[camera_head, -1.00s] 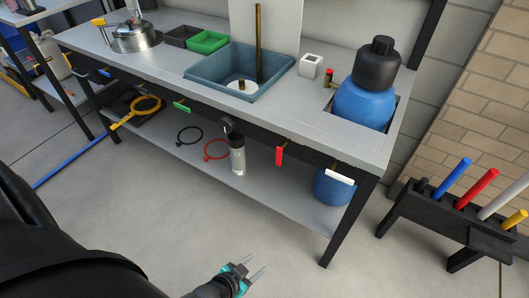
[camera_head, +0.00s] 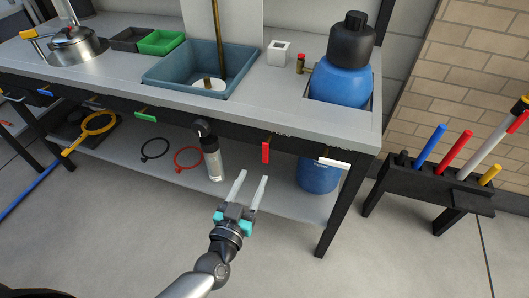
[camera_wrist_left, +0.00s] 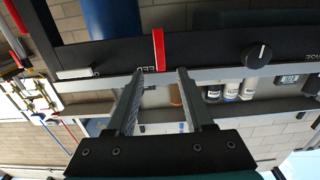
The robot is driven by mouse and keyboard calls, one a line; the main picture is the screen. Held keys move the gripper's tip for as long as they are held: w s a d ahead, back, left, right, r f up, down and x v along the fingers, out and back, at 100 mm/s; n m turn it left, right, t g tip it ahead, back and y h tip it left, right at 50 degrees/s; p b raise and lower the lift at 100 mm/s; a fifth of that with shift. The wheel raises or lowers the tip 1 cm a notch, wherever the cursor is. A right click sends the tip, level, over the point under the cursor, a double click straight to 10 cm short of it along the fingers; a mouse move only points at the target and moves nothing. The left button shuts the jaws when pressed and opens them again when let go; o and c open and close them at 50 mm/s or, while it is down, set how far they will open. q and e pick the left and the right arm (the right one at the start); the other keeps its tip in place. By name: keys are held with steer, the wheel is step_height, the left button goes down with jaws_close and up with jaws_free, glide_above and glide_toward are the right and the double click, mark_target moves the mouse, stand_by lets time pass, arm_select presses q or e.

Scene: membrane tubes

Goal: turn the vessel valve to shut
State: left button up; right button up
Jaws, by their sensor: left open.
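The blue vessel (camera_head: 340,84) with a black cap sits in the bench top at the right. Lever handles line the bench's front rail. A red handle (camera_head: 266,152) hangs straight down, and a white handle (camera_head: 334,163) lies nearly level below the vessel. I cannot read which label names the vessel valve. My left gripper (camera_head: 251,177) is open and empty, just below and in front of the red handle, apart from it. In the left wrist view the red handle (camera_wrist_left: 158,48) stands beyond the open fingers, beside a label ending in "EED". My right gripper is not in view.
A black knob (camera_wrist_left: 257,55) is on the rail beside the red handle. A green handle (camera_head: 145,115) is farther left. A clear cylinder (camera_head: 213,160) and a blue container (camera_head: 318,176) stand on the lower shelf. A tool rack (camera_head: 420,190) stands right. Floor in front is clear.

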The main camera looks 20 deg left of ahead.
mark_target(265, 152)
arm_select(q)
steer(key=w+b, duration=0.2)
steer(key=w, duration=0.6)
steer(key=shift+w+d+f, duration=0.1)
steer(key=shift+w+d, duration=0.05)
steer(key=shift+w, duration=0.25)
steer(key=shift+w+b, duration=0.4)
steer(key=shift+w, duration=0.5)
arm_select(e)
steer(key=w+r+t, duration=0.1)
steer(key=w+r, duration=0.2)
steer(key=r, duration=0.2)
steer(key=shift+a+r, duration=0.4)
arm_select(q)
steer(key=shift+c, duration=0.2)
jaws_close()
